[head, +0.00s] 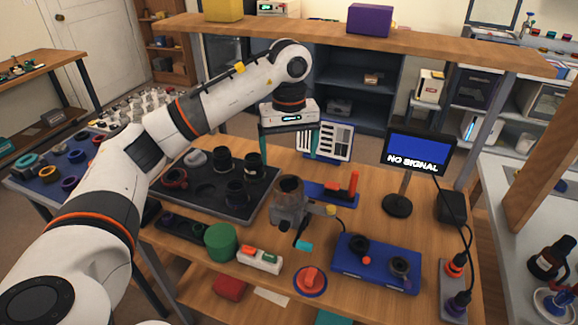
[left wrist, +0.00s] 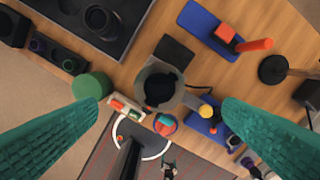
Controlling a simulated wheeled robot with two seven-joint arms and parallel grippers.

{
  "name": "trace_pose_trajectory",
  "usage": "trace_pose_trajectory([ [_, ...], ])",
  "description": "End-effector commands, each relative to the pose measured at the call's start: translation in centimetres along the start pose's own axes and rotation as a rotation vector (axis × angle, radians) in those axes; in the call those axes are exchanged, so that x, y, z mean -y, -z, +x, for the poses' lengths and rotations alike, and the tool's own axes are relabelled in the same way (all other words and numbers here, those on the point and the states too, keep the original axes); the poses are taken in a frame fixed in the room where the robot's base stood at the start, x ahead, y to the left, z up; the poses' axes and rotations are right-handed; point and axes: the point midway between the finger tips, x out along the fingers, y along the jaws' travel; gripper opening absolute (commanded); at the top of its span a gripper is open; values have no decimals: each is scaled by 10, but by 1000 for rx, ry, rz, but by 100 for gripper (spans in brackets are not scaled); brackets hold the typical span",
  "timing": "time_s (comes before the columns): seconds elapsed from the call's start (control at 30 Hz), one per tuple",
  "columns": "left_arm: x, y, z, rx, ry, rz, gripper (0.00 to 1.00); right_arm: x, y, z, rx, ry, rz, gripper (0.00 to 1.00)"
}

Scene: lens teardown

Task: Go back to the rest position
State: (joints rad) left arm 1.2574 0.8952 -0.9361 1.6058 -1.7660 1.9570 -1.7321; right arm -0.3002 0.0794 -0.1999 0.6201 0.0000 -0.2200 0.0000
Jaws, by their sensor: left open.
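My left gripper (head: 289,150) hangs above the back middle of the wooden workbench, its arm reaching in from the left. Its two teal fingers are wide apart and nothing is between them. In the left wrist view the open gripper (left wrist: 162,108) looks down on a grey device with a dark round opening (left wrist: 160,88), well below the fingers. In the head view this grey device (head: 290,213) stands upright on the bench in front of the gripper. My right gripper is in neither view.
A dark tray (head: 260,203) with black lens parts lies left of the device. A blue fixture (head: 345,272), a green cylinder (head: 221,242) and a monitor on a stand (head: 417,154) stand around it. A wooden shelf (head: 300,32) crosses behind the arm.

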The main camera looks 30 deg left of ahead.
Motion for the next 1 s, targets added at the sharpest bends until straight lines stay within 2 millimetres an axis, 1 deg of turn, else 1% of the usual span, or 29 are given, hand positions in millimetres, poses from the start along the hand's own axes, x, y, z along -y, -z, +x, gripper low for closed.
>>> trace_pose_trajectory([
  [0.13,0,0,-7,1,0,0,90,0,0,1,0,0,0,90],
  [0.63,0,0,-7,-1,1,0,90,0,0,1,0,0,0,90],
  [0.73,10,9,0,-24,35,5,90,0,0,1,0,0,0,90],
  [0.77,16,14,4,-41,57,8,90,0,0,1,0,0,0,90],
  [0.87,50,47,23,-142,182,8,90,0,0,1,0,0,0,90],
  [0.9,67,67,31,-207,252,0,90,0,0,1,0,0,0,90],
  [0.97,94,103,39,-335,367,-28,90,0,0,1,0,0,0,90],
  [1.0,111,129,40,-437,445,-61,90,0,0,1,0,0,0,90],
])
